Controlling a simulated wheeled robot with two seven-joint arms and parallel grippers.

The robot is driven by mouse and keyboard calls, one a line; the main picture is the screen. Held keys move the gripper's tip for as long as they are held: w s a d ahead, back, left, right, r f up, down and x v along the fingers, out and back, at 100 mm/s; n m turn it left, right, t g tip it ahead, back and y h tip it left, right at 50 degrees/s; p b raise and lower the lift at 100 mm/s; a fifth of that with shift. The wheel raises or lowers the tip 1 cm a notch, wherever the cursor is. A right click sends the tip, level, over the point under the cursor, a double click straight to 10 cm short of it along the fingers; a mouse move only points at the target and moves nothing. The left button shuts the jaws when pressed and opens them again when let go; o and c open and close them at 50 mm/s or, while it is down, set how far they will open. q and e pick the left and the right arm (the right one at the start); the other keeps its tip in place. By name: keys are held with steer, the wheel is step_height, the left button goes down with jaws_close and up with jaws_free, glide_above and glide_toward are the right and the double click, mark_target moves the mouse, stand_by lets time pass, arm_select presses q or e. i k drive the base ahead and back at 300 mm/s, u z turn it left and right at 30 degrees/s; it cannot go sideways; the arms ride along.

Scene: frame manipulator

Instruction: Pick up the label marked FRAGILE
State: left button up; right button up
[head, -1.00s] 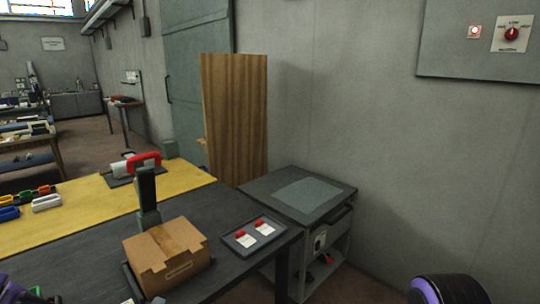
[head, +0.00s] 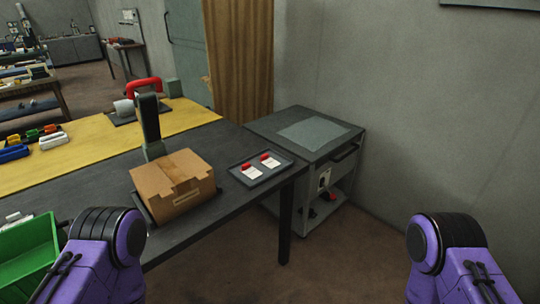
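Two small white labels with red marks lie on a dark tray (head: 239,178) at the right end of the dark table. The left label (head: 252,173) and the right label (head: 271,161) look alike. Their lettering is too small to read, so I cannot tell which says FRAGILE. Purple parts of my two arms show at the bottom left and bottom right of the head view. Neither gripper is in view.
A cardboard box (head: 172,188) stands on the dark table (head: 215,142), left of the tray, by a dark upright post (head: 149,118). A grey cabinet (head: 345,160) stands behind the table's right end. A green bin (head: 28,252) is at lower left. Floor at lower right is clear.

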mark_target(267, 160)
steer(key=k, duration=0.55)
steer(key=z, duration=1.1)
steer(key=i, duration=1.45)
steer(key=u, duration=0.35)
